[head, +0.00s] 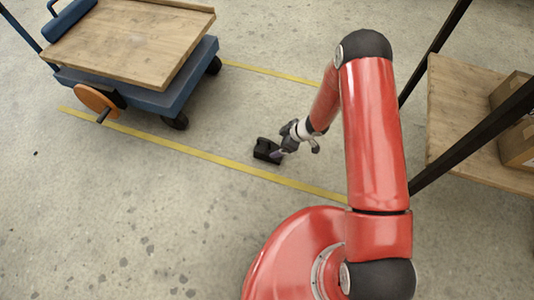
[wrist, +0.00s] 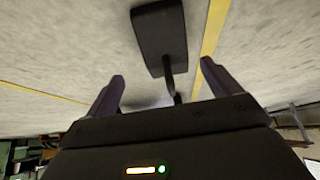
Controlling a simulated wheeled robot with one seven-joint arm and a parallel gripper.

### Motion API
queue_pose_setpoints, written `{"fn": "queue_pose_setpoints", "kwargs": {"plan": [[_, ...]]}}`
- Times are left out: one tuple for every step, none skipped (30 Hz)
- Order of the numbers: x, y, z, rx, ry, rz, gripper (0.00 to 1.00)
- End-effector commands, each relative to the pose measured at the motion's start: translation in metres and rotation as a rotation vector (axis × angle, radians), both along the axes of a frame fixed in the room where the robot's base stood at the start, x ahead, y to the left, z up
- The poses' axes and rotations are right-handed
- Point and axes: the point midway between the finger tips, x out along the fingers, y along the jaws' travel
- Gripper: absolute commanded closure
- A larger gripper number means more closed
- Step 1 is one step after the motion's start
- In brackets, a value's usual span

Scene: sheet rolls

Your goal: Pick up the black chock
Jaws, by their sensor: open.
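The black chock (head: 267,150) lies on the concrete floor between the yellow lines in the head view. In the wrist view the chock (wrist: 160,38) shows as a dark block with a thin dark handle (wrist: 169,80) reaching toward my gripper. My gripper (wrist: 162,72) is open, and the handle's end lies between its two fingers, apart from the left one. In the head view my gripper (head: 278,154) is low at the right side of the chock and partly overlaps it. I cannot tell whether they touch.
A blue cart (head: 190,88) with a wooden top stands at the upper left, with an orange wheel (head: 98,100) on its side. A black-framed wooden shelf (head: 450,110) with cardboard boxes (head: 517,145) stands at the right. Yellow lines (head: 215,158) mark the floor, which is clear at lower left.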

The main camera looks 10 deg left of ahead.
Motion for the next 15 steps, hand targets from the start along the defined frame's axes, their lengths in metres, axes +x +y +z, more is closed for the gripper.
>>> {"fn": "queue_pose_setpoints", "kwargs": {"plan": [[-0.002,0.003,-0.006,0.002,0.005,0.007,0.11],[-0.003,0.004,-0.009,0.004,0.007,0.008,0.11],[-0.003,0.006,-0.013,0.004,0.007,0.008,0.11],[-0.003,0.008,-0.016,0.004,0.007,0.008,0.11],[-0.002,0.010,-0.019,0.003,0.006,0.007,0.11],[-0.002,0.012,-0.023,0.003,0.006,0.007,0.11],[-0.003,0.014,-0.025,0.002,0.006,0.007,0.11],[-0.003,0.015,-0.027,0.002,0.006,0.007,0.11],[-0.003,0.016,-0.029,0.002,0.005,0.006,0.11],[-0.003,0.017,-0.031,0.002,0.005,0.006,0.11],[-0.004,0.019,-0.034,0.001,0.005,0.007,0.11],[-0.004,0.021,-0.038,0.001,0.005,0.007,0.11],[-0.005,0.023,-0.042,0.001,0.004,0.008,0.11],[-0.006,0.025,-0.047,0.000,0.005,0.008,0.11],[-0.007,0.028,-0.053,0.000,0.005,0.008,0.11]]}}
